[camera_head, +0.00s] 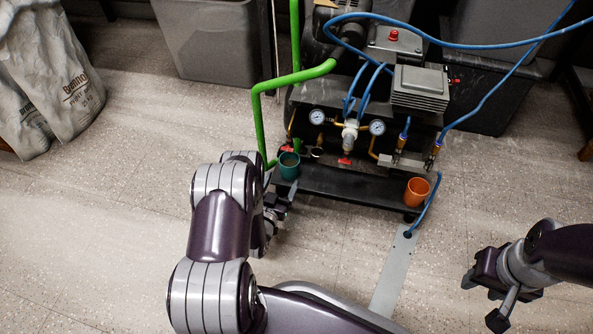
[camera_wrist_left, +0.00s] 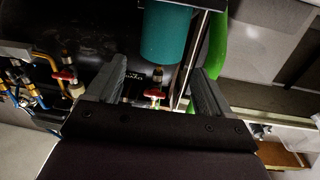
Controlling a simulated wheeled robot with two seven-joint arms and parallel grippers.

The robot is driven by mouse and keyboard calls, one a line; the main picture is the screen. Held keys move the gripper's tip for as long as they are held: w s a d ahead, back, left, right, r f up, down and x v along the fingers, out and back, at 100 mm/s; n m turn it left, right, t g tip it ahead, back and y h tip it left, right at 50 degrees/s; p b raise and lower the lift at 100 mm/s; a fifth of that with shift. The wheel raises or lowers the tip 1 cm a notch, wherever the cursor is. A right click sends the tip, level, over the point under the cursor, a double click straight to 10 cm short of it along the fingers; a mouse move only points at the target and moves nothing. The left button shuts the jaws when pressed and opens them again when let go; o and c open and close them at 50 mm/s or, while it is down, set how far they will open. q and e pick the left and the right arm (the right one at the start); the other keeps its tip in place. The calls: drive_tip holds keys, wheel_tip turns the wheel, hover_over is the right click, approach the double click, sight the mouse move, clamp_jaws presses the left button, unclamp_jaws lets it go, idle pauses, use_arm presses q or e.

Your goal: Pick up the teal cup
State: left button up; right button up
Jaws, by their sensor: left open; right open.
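The teal cup (camera_head: 289,167) stands upright at the left end of the black shelf of the compressor unit. In the left wrist view the teal cup (camera_wrist_left: 165,38) shows at the top, between the lines of the fingers and beyond their tips, its upper part cut off by the frame. My left gripper (camera_head: 279,200) is just in front of and below the cup in the head view, partly hidden by its own arm. Its fingers are apart in the left wrist view (camera_wrist_left: 160,70), with nothing held. My right gripper (camera_head: 484,298) is open and empty over the floor at the lower right.
An orange cup (camera_head: 417,191) stands at the shelf's right end. A green pipe (camera_head: 257,120) runs close beside the teal cup. The compressor with gauges (camera_head: 377,127) and blue hoses rises behind the shelf (camera_head: 345,186). A grey bin (camera_head: 208,45) stands behind. Floor in front is mostly clear.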

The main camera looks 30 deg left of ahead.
sight(293, 155)
use_arm(q)
drive_tip(key=w+b, duration=0.2)
drive_tip(key=w+a+b, duration=0.1)
drive_tip(key=w+b, duration=0.1)
drive_tip(key=w, duration=0.1)
drive_tip(key=w+f+b, duration=0.1)
drive_tip(key=w+b, duration=0.1)
drive_tip(key=w, duration=0.1)
drive_tip(key=shift+w+a+f, duration=0.1)
drive_tip(key=shift+w+a, duration=0.1)
drive_tip(key=shift+a, duration=0.1)
drive_tip(key=shift+w+a+r, duration=0.1)
drive_tip(key=shift+w+r, duration=0.1)
drive_tip(key=shift+w, duration=0.1)
drive_tip(key=shift+r, duration=0.15)
drive_tip(key=c, duration=0.8)
